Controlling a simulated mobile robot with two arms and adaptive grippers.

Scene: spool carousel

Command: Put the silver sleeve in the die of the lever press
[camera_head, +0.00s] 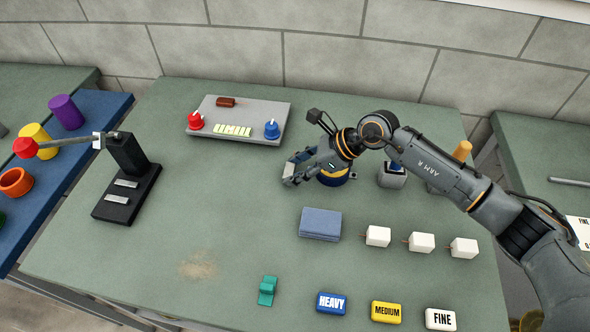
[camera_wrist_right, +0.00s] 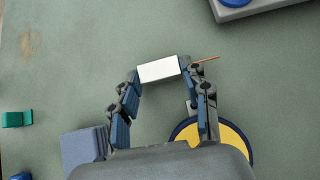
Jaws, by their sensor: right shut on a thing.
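My right gripper (camera_head: 290,176) is over the middle of the table. The right wrist view shows its fingertips (camera_wrist_right: 158,72) shut on a pale white block (camera_wrist_right: 158,71). A thin copper-coloured rod (camera_wrist_right: 206,59) shows at the block's right end. I cannot pick out a silver sleeve for certain. What looks like the lever press (camera_head: 128,155) stands at the left of the table, with a red-knobbed lever (camera_head: 25,147) and light plates on its black base. It is apart from the gripper. I cannot make out its die. My left gripper is not in view.
A grey panel (camera_head: 270,108) with red and blue knobs lies at the back. A yellow-and-blue round thing (camera_head: 333,179) is beside the gripper. A blue-grey block (camera_head: 320,223), white blocks (camera_head: 421,242) and a green piece (camera_head: 267,290) stand nearer. The table's centre left is clear.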

